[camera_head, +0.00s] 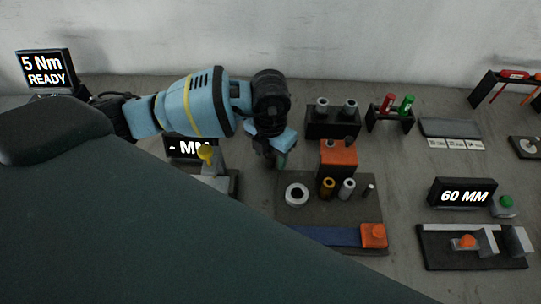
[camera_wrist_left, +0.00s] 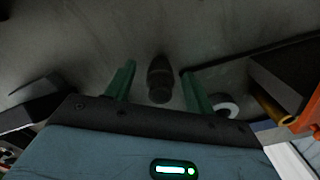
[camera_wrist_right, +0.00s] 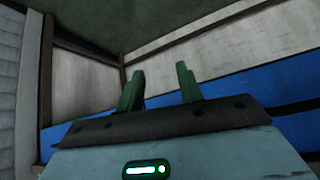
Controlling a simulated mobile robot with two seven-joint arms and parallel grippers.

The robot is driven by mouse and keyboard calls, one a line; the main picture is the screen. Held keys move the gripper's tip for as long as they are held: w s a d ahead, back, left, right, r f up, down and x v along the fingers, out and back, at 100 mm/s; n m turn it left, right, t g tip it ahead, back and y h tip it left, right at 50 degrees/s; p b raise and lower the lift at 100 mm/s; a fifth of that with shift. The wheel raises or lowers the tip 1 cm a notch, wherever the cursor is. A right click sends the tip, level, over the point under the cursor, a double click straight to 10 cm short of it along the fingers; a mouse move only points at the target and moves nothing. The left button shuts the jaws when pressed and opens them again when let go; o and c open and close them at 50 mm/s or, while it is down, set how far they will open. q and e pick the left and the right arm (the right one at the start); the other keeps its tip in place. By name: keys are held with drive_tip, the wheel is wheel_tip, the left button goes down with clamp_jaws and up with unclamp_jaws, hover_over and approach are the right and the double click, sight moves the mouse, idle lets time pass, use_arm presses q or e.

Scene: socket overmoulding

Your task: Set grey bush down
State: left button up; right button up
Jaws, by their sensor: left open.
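My left gripper (camera_head: 281,160) is at the far left corner of the dark work mat (camera_head: 365,208), fingers pointing down. In the left wrist view its green fingers (camera_wrist_left: 157,85) are apart, with a dark rounded cylinder (camera_wrist_left: 160,80) between them and a gap on each side. The head view hides this cylinder, and I cannot tell whether it is the grey bush. A light grey hollow bush (camera_head: 346,189) stands on the mat beside a yellow bush (camera_head: 327,188). My right gripper (camera_wrist_right: 160,88) shows only in its wrist view, fingers apart with nothing between them.
A white ring (camera_head: 297,195) lies on the mat, near an orange-topped block (camera_head: 338,154) and a small pin (camera_head: 368,191). A black block (camera_head: 333,124) with two grey cylinders stands behind. The 60 MM gauge (camera_head: 462,194) is at right. A dark green surface covers the lower left.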

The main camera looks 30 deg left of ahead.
sight(270, 159)
use_arm(q)
drive_tip(key=shift+c, duration=0.3)
clamp_jaws()
drive_tip(key=shift+r, duration=0.1)
drive_tip(key=shift+r, duration=0.55)
drive_tip(key=shift+s+d+r, duration=0.15)
drive_tip(key=shift+s+r, duration=0.15)
drive_tip(key=shift+r, duration=0.3)
drive_tip(key=shift+s+d+r, duration=0.1)
drive_tip(key=shift+s+r, duration=0.15)
drive_tip(key=shift+r, duration=0.35)
drive_tip(key=s+d, duration=0.2)
drive_tip(key=s, duration=0.2)
drive_tip(key=s+d+r, duration=0.1)
drive_tip(key=s+d, duration=0.1)
drive_tip(key=s, duration=0.3)
drive_tip(key=s+d, duration=0.2)
drive_tip(key=s, duration=0.2)
drive_tip(key=shift+s+r, duration=0.2)
drive_tip(key=shift+s, duration=0.05)
